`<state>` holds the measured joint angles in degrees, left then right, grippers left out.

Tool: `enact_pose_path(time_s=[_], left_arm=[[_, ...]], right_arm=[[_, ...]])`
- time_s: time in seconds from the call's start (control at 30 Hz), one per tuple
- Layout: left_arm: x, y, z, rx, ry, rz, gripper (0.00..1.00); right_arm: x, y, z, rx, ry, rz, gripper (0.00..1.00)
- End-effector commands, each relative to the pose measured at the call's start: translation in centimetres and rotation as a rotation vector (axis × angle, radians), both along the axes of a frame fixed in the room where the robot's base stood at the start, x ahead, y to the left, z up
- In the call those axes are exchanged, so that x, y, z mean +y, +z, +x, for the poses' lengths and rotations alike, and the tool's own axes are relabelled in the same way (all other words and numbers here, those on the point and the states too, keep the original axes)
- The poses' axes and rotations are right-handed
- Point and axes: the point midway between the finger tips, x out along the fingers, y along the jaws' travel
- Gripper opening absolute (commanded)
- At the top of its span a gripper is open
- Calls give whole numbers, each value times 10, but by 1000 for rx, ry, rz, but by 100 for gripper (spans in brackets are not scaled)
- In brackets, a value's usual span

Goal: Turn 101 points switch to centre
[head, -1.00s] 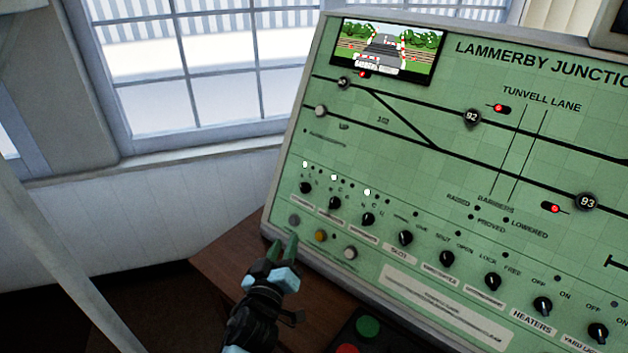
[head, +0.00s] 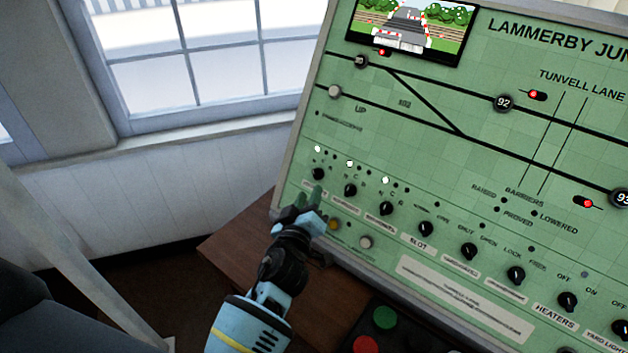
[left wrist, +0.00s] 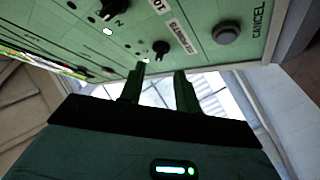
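The leftmost black knob (head: 318,174) in the row of small switches on the green panel has a small label that I cannot read surely; it seems to be the 101 points switch. A white lamp (head: 317,149) is lit above it. It also shows in the left wrist view as a black knob (left wrist: 160,47) beyond the fingertips. My left gripper (head: 310,194) is just below this knob, its green fingers apart with nothing between them. In the left wrist view the fingers (left wrist: 160,80) are parted, and I see no contact with the knob. My right gripper is not in view.
Two similar knobs (head: 350,190) and (head: 387,208) stand close to the right, with more beyond. A yellow button (head: 334,225) and a pale button (head: 366,242) lie near my left gripper. The CANCEL button (left wrist: 227,33) shows in the wrist view. A wooden desk (head: 235,245) lies below.

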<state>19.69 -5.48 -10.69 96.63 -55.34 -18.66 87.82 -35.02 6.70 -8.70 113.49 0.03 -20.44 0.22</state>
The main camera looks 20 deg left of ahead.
Motion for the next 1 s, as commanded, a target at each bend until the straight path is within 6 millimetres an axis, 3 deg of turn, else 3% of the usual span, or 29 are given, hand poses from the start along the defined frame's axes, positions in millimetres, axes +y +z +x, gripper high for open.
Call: enact_pose_path(time_s=[0.2, 0.4, 0.8, 1.0], left_arm=[[3, 2, 33, -2, 0, 2, 33], [4, 1, 52, -1, 1, 1, 33], [5, 1, 58, -1, 1, 0, 33], [5, 1, 58, -1, 1, 0, 8]], right_arm=[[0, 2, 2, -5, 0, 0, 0], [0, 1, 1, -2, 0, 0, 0], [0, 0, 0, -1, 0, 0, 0], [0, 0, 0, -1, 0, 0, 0]])
